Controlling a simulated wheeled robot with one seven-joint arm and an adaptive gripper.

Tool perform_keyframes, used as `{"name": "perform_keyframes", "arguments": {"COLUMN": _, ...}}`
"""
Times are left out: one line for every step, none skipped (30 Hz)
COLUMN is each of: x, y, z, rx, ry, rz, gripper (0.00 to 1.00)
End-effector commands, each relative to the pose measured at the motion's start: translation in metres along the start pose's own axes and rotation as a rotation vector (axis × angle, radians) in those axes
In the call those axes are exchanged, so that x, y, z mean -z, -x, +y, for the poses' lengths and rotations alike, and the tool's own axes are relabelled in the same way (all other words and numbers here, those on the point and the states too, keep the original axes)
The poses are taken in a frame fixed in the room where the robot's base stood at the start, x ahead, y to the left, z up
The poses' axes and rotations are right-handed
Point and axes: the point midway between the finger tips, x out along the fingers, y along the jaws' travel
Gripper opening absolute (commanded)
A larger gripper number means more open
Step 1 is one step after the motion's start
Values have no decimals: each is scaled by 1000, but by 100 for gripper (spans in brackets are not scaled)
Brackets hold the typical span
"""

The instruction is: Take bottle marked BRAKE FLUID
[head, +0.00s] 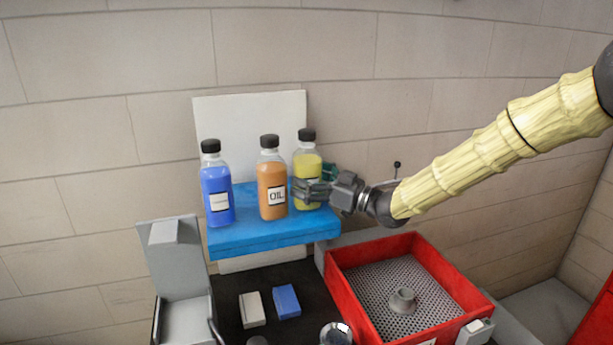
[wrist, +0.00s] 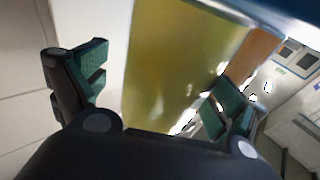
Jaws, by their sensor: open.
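A bottle of yellow liquid (head: 307,167) with a black cap stands upright at the right end of the blue shelf (head: 270,238). My gripper (head: 312,190) is at this bottle's lower part, and its fingers cover any label there. In the wrist view the yellow bottle (wrist: 180,70) fills the space between the open green-padded fingers (wrist: 155,90). I cannot tell whether a finger touches it. An orange bottle (head: 271,178) marked OIL stands to its left. A blue bottle (head: 216,185) stands further left, its label too small to read. No BRAKE FLUID marking is legible.
A white panel (head: 250,120) stands behind the bottles. Below right is a red tray (head: 452,265) with a perforated floor and a grey round part (head: 403,300). A white block (head: 252,309) and a blue block (head: 286,301) lie on the dark surface below the shelf.

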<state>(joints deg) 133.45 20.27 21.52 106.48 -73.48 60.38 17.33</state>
Motion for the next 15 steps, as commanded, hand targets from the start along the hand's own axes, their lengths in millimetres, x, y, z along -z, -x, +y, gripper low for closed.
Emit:
{"name": "perform_keyframes", "arguments": {"x": 0, "y": 0, "z": 0, "rx": 1, "ry": 0, "rz": 0, "gripper": 96}}
{"name": "perform_keyframes", "arguments": {"x": 0, "y": 0, "z": 0, "rx": 1, "ry": 0, "rz": 0, "gripper": 96}}
{"name": "perform_keyframes", "arguments": {"x": 0, "y": 0, "z": 0, "rx": 1, "ry": 0, "rz": 0, "gripper": 91}}
{"name": "perform_keyframes", "arguments": {"x": 0, "y": 0, "z": 0, "rx": 1, "ry": 0, "rz": 0, "gripper": 85}}
{"name": "perform_keyframes", "arguments": {"x": 0, "y": 0, "z": 0, "rx": 0, "ry": 0, "rz": 1, "gripper": 80}}
{"name": "perform_keyframes", "arguments": {"x": 0, "y": 0, "z": 0, "rx": 0, "ry": 1, "rz": 0, "gripper": 73}}
{"name": "perform_keyframes", "arguments": {"x": 0, "y": 1, "z": 0, "rx": 0, "ry": 0, "rz": 0, "gripper": 67}}
{"name": "perform_keyframes", "arguments": {"x": 0, "y": 1, "z": 0, "rx": 0, "ry": 0, "rz": 0, "gripper": 62}}
{"name": "perform_keyframes", "arguments": {"x": 0, "y": 1, "z": 0, "rx": 0, "ry": 0, "rz": 0, "gripper": 54}}
{"name": "perform_keyframes", "arguments": {"x": 0, "y": 1, "z": 0, "rx": 0, "ry": 0, "rz": 0, "gripper": 49}}
{"name": "perform_keyframes", "arguments": {"x": 0, "y": 1, "z": 0, "rx": 0, "ry": 0, "rz": 0, "gripper": 44}}
{"name": "perform_keyframes", "arguments": {"x": 0, "y": 1, "z": 0, "rx": 0, "ry": 0, "rz": 0, "gripper": 36}}
{"name": "perform_keyframes", "arguments": {"x": 0, "y": 1, "z": 0, "rx": 0, "ry": 0, "rz": 0, "gripper": 31}}
{"name": "perform_keyframes", "arguments": {"x": 0, "y": 1, "z": 0, "rx": 0, "ry": 0, "rz": -1, "gripper": 26}}
{"name": "perform_keyframes", "arguments": {"x": 1, "y": 1, "z": 0, "rx": 0, "ry": 1, "rz": 1, "gripper": 26}}
